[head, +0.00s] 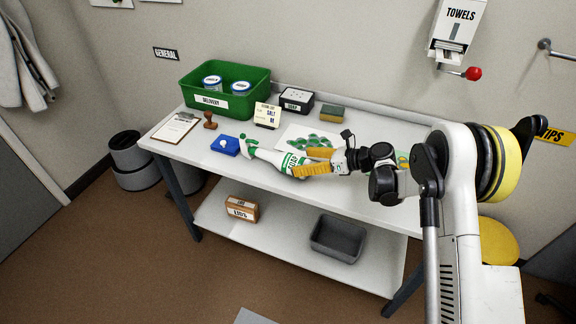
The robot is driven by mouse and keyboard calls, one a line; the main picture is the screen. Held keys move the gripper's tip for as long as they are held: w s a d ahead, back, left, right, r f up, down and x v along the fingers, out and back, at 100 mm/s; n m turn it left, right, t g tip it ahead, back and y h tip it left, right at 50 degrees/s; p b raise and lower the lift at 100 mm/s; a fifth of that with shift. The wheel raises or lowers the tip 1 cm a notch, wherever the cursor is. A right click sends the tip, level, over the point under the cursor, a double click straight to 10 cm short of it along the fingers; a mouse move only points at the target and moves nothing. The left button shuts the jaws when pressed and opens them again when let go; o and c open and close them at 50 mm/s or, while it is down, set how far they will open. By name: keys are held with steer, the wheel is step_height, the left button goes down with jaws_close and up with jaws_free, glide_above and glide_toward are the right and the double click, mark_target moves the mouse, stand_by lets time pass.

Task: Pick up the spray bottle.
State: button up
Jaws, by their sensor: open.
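The spray bottle (268,156) appears to lie on its side on the white table (222,178). It has a white body, a green spray head at its left end and a green-marked label near its right end. My gripper (299,163) reaches in from the right with its yellow fingers open. The fingers are at the bottle's right end, one on the near side and one on the far side. I cannot tell whether they touch it. The bottle's right end is partly hidden by the fingers.
Behind stand a green delivery bin (245,104) with two cans, a small sign (267,115), a black box (296,101) and a sponge (332,113). A blue pad (225,146), stamp (210,121) and clipboard (175,127) lie left. A sheet with green pieces (296,133) lies behind the bottle.

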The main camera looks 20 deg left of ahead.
mark_target(291, 156)
steer(key=x, duration=0.1)
steer(key=b+x, duration=0.1)
steer(key=x, duration=0.1)
steer(key=b+x, duration=0.1)
steer(key=x, duration=0.1)
steer(key=shift+s, duration=0.3)
steer(key=shift+r, duration=0.15)
steer(key=c, duration=1.5)
steer(key=shift+r, duration=0.1)
steer(key=shift+c, duration=0.2)
